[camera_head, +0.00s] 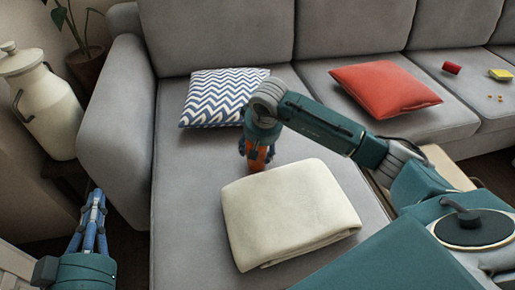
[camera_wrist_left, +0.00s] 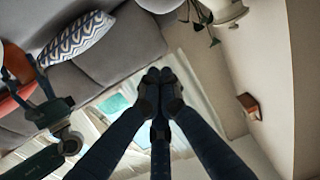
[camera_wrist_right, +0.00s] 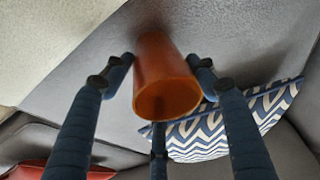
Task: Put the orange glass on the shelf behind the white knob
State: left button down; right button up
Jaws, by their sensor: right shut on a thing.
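The orange glass (camera_head: 257,160) is between the fingers of my right gripper (camera_head: 257,150), over the left sofa seat behind a folded cream blanket. In the right wrist view the glass (camera_wrist_right: 165,85) has its open rim toward the camera, and the fingers (camera_wrist_right: 162,90) close around its sides. Whether its base touches the seat I cannot tell. My left gripper (camera_head: 95,200) is at the lower left beside the sofa; in the left wrist view its fingertips (camera_wrist_left: 162,76) are together with nothing between them. I see no shelf or white knob.
The cream blanket (camera_head: 285,215) lies on the grey sofa (camera_head: 180,240). A cream milk can (camera_head: 45,105) stands left.

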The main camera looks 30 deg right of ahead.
jog(key=o, duration=1.3)
